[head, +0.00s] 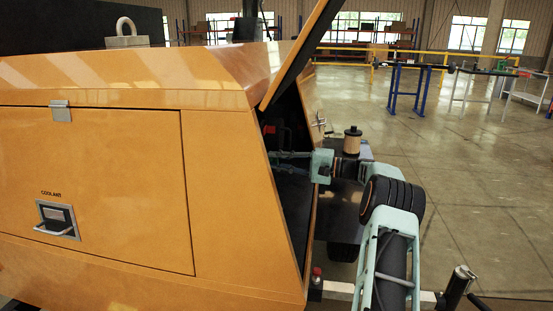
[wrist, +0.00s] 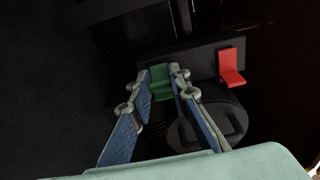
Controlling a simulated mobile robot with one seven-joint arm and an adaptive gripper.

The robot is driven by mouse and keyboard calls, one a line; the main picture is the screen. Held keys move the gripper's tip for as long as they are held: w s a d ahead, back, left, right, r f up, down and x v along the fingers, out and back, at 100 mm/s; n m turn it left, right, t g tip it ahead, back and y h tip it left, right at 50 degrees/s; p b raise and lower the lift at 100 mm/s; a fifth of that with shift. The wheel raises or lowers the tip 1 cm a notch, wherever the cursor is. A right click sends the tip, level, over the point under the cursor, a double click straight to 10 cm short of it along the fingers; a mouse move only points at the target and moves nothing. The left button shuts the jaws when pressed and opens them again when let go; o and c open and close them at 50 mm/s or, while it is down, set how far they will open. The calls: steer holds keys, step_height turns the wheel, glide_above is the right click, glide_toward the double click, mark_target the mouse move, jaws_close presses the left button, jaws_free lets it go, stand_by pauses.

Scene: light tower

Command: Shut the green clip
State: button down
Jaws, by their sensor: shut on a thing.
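The green clip (wrist: 160,84) shows in the wrist view between the tips of my gripper (wrist: 161,77), on a dark ledge. Both fingers are against its sides. Its upper part and lower part meet at a bend; I cannot tell whether it is latched. In the head view my gripper (head: 273,154) reaches through the open side of the orange housing (head: 225,180). The clip is too small and dark to make out there.
A red clip (wrist: 231,66) stands right of the green one, above a dark round part (wrist: 208,130). In the head view a raised panel (head: 301,50) hangs over the opening, whose edges are close to my arm.

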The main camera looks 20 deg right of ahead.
steer(key=shift+w+d+n+g+y+p, duration=0.1)
steer(key=shift+w+n+g+y+p, duration=0.15)
steer(key=shift+n+g+y+p, duration=0.45)
stand_by(0.5)
steer(key=c, duration=1.8)
jaws_free()
steer(key=v, duration=0.7)
steer(key=shift+s+d, duration=0.15)
steer(key=shift+d, duration=0.1)
steer(key=shift+r, duration=0.1)
steer(key=shift+c, duration=0.5)
